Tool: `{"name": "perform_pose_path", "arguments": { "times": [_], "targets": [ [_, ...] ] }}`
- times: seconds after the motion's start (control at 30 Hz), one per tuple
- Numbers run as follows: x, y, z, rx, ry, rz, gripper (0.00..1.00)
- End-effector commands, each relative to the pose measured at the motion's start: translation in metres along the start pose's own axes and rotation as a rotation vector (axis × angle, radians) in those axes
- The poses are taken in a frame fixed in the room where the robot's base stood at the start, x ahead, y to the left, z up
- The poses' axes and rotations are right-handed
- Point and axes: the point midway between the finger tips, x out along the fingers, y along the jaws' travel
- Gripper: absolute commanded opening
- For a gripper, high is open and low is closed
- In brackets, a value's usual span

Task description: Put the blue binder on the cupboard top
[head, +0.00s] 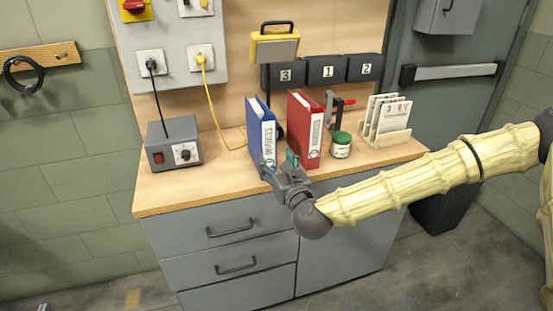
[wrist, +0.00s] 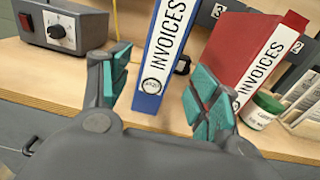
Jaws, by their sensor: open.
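The blue binder (head: 262,132) stands upright on the cupboard top (head: 200,186), its white INVOICES label facing me. In the wrist view the blue binder (wrist: 160,60) stands between and beyond my fingers. My gripper (head: 279,162) is open and empty, just in front of the binder's spine. In the wrist view its teal-padded fingers (wrist: 158,97) are spread wide, with the left one close to the binder's lower left. I cannot tell whether any finger touches it.
A red binder (head: 304,130) stands close to the right. Right of it are a green-lidded jar (head: 341,146) and a card rack (head: 388,125). A yellow cable (head: 212,100) hangs behind.

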Motion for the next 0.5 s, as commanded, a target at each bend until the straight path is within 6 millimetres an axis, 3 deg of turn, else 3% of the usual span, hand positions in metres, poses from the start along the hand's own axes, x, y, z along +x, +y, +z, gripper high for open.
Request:
{"name": "perform_pose_path", "arguments": {
  "times": [0.33, 0.43, 0.5],
  "targets": [
    [-0.005, 0.002, -0.004, -0.012, 0.008, 0.005, 0.62],
    [-0.011, 0.011, -0.028, -0.086, 0.051, 0.032, 0.62],
    [-0.021, 0.023, -0.059, -0.186, 0.109, 0.073, 0.62]
  ]
}}
